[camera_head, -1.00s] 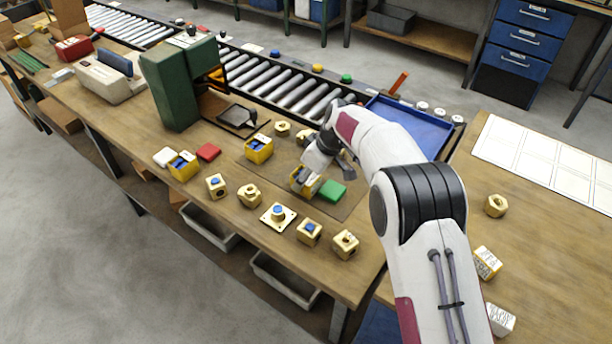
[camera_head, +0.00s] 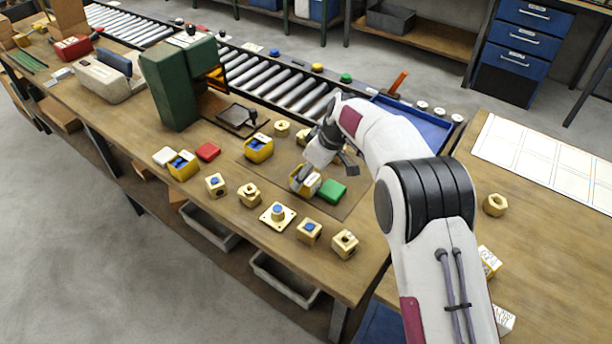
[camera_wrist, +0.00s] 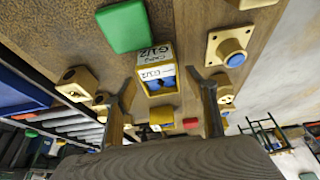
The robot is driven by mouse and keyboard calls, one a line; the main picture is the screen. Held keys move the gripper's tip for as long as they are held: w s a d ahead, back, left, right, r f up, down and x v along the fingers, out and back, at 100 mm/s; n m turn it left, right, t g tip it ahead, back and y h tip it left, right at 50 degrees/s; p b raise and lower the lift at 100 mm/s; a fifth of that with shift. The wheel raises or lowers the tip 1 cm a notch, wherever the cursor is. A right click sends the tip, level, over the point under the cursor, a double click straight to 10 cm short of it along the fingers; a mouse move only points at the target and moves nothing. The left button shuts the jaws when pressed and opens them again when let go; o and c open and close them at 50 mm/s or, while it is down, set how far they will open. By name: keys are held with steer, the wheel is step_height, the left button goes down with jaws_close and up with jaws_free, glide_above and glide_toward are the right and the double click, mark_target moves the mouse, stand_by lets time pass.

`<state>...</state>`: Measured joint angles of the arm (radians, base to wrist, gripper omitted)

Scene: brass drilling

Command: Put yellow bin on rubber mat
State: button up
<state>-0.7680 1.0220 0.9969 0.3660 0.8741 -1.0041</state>
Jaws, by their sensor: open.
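A yellow bin (camera_head: 312,187) with a white label stands by the green block, apparently on the dark rubber mat (camera_head: 282,171). My gripper (camera_head: 300,181) is over this bin, hiding part of it. In the wrist view the labelled yellow bin (camera_wrist: 156,74), holding blue parts, lies ahead and between the two spread fingers of my gripper (camera_wrist: 166,92). The fingers are apart, with gaps on both sides; contact is not visible. A second yellow bin (camera_head: 258,149) stands at the mat's left part, and a third yellow bin (camera_head: 183,166) stands farther left on the bench.
The green block (camera_head: 331,191) is close to the bin's right. Several brass fittings, including a flanged one (camera_head: 278,215), line the bench front. A red block (camera_head: 208,151) lies left. A green machine (camera_head: 178,85), roller conveyor (camera_head: 295,90) and blue tray (camera_head: 420,124) are behind.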

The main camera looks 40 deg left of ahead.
steer(key=shift+v, duration=2.8)
steer(key=w+d+r+m+t, duration=0.2)
steer(key=d+r+m, duration=0.2)
steer(key=d+r, duration=1)
steer(key=s+d+r+m+t+h, duration=0.15)
steer(key=d+r, duration=0.25)
steer(key=d, duration=0.5)
steer(key=s+d+r+m, duration=0.3)
steer(key=d, duration=0.6)
steer(key=s+d+r+m+t+h, duration=0.1)
steer(key=s+d+r+m, duration=0.25)
steer(key=s+d, duration=0.8)
steer(key=s+d+f+m+h, duration=0.1)
steer(key=s+d+f+m, duration=0.1)
steer(key=s+d, duration=0.3)
steer(key=s+d+f+m+t+h, duration=0.1)
steer(key=s+d+f+m, duration=0.2)
steer(key=s+d, duration=0.3)
steer(key=shift+s+d+f+m, duration=0.2)
steer(key=shift+s+f+m, duration=0.1)
steer(key=shift+s+m, duration=0.3)
